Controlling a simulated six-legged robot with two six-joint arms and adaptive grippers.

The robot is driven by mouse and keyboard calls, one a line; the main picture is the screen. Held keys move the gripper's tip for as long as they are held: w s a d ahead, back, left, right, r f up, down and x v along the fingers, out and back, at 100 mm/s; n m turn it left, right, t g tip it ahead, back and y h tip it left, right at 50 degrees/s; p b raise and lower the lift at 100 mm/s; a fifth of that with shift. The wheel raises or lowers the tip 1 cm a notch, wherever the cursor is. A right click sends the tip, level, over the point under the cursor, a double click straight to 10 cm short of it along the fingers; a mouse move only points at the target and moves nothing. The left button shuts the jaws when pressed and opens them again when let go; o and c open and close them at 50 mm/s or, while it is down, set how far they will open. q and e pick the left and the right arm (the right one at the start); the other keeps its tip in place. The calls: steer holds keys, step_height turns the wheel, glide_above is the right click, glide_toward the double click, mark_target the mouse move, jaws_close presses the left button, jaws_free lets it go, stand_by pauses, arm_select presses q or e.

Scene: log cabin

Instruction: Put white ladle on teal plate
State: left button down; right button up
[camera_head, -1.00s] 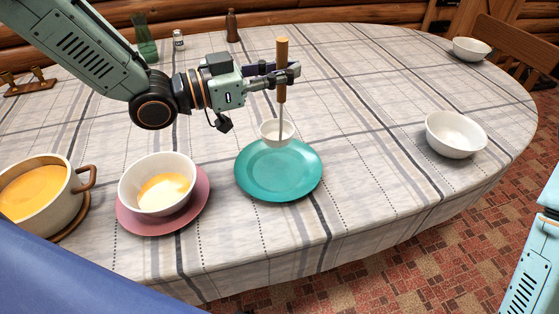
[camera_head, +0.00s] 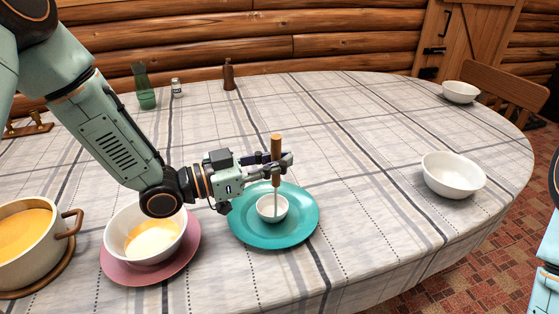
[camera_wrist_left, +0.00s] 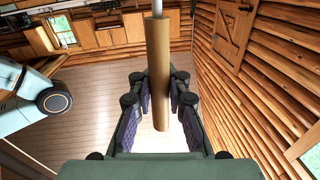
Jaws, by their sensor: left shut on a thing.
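The white ladle (camera_head: 272,209) has a wooden handle and is upright, its cup over the middle of the teal plate (camera_head: 303,228) in the head view. I cannot tell whether the cup touches the plate. My left gripper (camera_head: 278,166) is shut on the ladle's wooden handle above the plate. In the left wrist view the handle (camera_wrist_left: 159,75) stands between the fingers of the left gripper (camera_wrist_left: 172,95). My right gripper is not in view.
A white bowl with yellow soup (camera_head: 150,248) stands on a pink plate (camera_head: 190,245) left of the teal plate. A soup pot (camera_head: 40,255) is at far left. Another white bowl (camera_head: 453,177) is at right. A green glass (camera_head: 143,88), shaker (camera_head: 176,88) and brown bottle (camera_head: 228,76) stand behind.

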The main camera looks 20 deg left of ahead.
arm_select(q)
steer(key=shift+s+d+f, duration=0.1)
steer(key=shift+s+f, duration=0.05)
steer(key=c, duration=1.6)
jaws_free()
steer(key=shift+d, duration=0.1)
steer(key=o, duration=0.3)
